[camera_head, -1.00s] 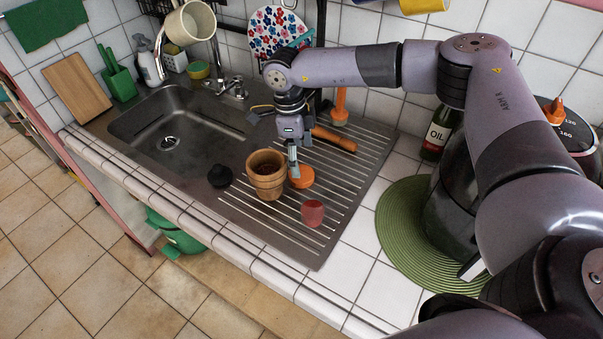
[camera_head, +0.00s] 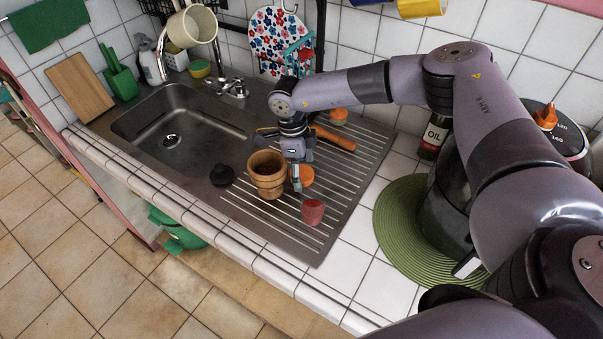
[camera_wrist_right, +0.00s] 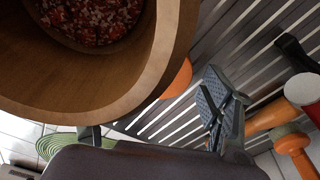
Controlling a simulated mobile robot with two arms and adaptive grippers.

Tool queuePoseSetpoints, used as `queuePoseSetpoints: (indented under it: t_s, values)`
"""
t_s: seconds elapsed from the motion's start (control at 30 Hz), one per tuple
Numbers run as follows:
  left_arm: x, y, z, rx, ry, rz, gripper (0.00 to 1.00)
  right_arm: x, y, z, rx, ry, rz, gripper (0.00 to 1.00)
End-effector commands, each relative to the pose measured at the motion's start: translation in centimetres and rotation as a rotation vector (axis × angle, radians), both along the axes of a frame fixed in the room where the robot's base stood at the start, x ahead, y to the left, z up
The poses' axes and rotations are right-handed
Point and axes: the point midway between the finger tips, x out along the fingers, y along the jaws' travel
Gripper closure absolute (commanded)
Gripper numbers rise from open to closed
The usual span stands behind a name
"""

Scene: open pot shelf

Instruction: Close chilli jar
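The open brown chilli jar (camera_head: 267,182) stands on the ribbed metal drainboard. Its red flaky contents (camera_wrist_right: 95,18) show in the right wrist view, where its wooden rim fills the upper left. A black lid-like piece with a knob (camera_head: 222,176) lies left of the jar. My right gripper (camera_head: 293,172) is just above and to the right of the jar, one finger pointing down beside it. In the right wrist view that padded finger (camera_wrist_right: 220,100) stands apart from the jar with nothing against its pad. The other finger is mostly hidden. My left gripper is not in view.
An orange disc (camera_head: 303,176) lies right of the jar, a red cup-like piece (camera_head: 312,212) in front. A wooden-handled tool (camera_head: 335,138) and orange-topped item (camera_head: 339,115) are behind. The sink (camera_head: 180,125) is left; a green mat (camera_head: 400,228) is right.

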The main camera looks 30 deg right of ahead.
Motion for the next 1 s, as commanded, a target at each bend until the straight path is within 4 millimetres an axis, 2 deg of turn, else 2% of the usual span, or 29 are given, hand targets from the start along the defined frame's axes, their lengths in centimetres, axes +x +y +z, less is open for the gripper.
queuePoseSetpoints:
  t_s: [0.07,0.47,0.77,1.0]
  values:
    - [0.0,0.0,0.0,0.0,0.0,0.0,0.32,0.0,0.0,0.0,0.0,0.0,0.0,0.33]
    - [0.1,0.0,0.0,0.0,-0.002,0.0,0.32,0.0,0.0,0.0,0.0,0.0,0.0,0.59]
    - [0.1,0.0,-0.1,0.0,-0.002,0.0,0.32,0.0,0.0,0.2,0.001,-0.001,-0.001,0.6]
    - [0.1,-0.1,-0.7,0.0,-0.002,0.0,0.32,0.1,0.0,2.3,0.002,-0.003,-0.001,0.6]
